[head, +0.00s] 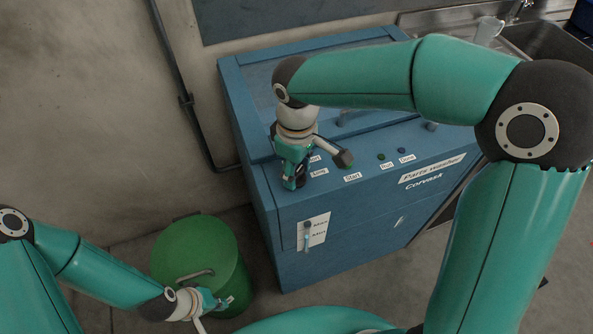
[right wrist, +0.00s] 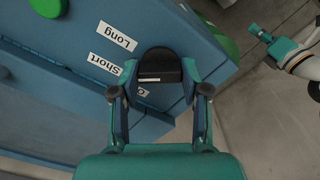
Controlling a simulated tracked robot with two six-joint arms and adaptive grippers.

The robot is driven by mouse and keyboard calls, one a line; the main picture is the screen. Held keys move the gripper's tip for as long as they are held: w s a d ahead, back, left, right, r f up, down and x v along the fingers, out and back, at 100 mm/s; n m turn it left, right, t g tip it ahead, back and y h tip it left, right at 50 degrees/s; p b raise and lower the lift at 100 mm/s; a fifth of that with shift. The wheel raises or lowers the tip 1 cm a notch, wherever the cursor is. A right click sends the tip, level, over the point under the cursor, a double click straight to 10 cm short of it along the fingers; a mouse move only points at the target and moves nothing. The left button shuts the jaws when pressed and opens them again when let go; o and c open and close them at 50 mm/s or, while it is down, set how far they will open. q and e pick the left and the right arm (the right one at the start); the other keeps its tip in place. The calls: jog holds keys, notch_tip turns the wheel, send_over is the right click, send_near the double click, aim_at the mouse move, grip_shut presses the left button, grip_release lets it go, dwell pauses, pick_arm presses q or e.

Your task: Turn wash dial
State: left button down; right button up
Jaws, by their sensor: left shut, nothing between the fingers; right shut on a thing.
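The blue parts washer (head: 330,236) stands in the middle of the head view. Its wash dial (right wrist: 160,66) is black and rounded in the right wrist view, with a pale line across its front edge. My right gripper (right wrist: 160,88) is shut on the dial, one finger at each side. Labels "Long" (right wrist: 117,36) and "Short" (right wrist: 104,64) lie left of the dial; a third label below is partly hidden by a finger. In the head view my right gripper (head: 292,183) points down at the panel's left end and hides the dial. My left gripper (head: 228,304) is shut and empty.
A green lidded bin (head: 195,250) stands left of the washer, close to my left gripper. The panel also carries a "Start" label (head: 353,177) and small "Run" and "Done" lamps. A metal sink (head: 555,42) is at the back right.

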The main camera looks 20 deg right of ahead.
jog(key=m+b, duration=0.1)
jog(key=m, duration=0.3)
jog(key=shift+w+m, duration=0.1)
jog(key=shift+m, duration=0.2)
jog(key=shift+r+m+b, duration=0.1)
jog(key=shift+m+b, duration=0.3)
jog(key=shift+m, duration=1.1)
jog(key=o, duration=1.1)
jog(key=shift+o, duration=0.2)
notch_tip(320, 180, up, 12)
